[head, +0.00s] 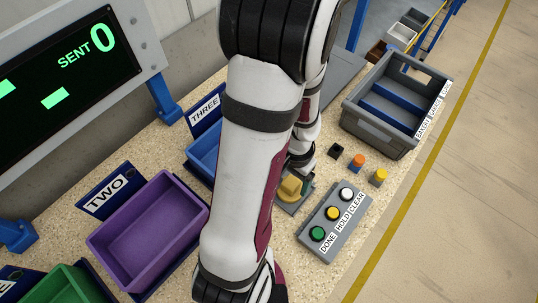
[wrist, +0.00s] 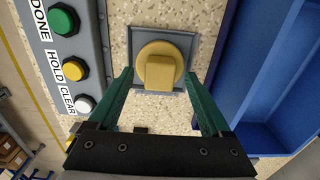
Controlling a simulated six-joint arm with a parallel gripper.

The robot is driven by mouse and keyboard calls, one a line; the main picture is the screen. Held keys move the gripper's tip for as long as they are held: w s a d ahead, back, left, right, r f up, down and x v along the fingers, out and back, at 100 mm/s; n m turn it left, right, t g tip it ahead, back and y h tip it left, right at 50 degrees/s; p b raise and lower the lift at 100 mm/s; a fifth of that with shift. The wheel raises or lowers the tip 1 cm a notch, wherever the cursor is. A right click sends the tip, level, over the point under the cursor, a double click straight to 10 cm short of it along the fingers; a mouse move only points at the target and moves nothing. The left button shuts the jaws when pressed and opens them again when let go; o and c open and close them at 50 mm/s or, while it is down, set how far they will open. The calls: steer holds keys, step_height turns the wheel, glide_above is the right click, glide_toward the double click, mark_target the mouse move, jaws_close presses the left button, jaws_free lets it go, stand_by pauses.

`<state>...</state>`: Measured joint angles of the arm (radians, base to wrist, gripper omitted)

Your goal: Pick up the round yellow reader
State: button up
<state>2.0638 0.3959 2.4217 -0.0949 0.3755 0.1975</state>
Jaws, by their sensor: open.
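The round yellow reader (wrist: 158,66) is a disc with a raised block-shaped grip, sitting on a square grey plate (wrist: 188,40) in the wrist view. In the head view the reader (head: 290,188) is partly hidden behind my arm, left of the button panel. My gripper (wrist: 157,84) is open. Its two green fingers point at the reader, with tips apart on the left and right of the raised grip. Nothing is held between them. I cannot tell how high the tips are above the plate.
A grey button panel (head: 334,221) with green, yellow and white buttons stands beside the reader. A blue bin (wrist: 278,80) is on its other side. A purple bin (head: 135,245) and grey crate (head: 381,127) stand farther off. Small orange (head: 358,163) and yellow (head: 379,177) pieces stand near the panel.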

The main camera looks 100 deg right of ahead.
mark_target(294, 185)
steer(key=shift+f, duration=0.15)
jaws_close()
stand_by(0.4)
steer(key=r, duration=0.4)
steer(key=shift+s+a+r, duration=0.35)
steer(key=shift+a+r, duration=0.05)
steer(key=s+a+r, duration=0.5)
steer(key=a+r, duration=0.1)
steer(key=a, duration=0.3)
steer(key=shift+s+a+r, duration=0.15)
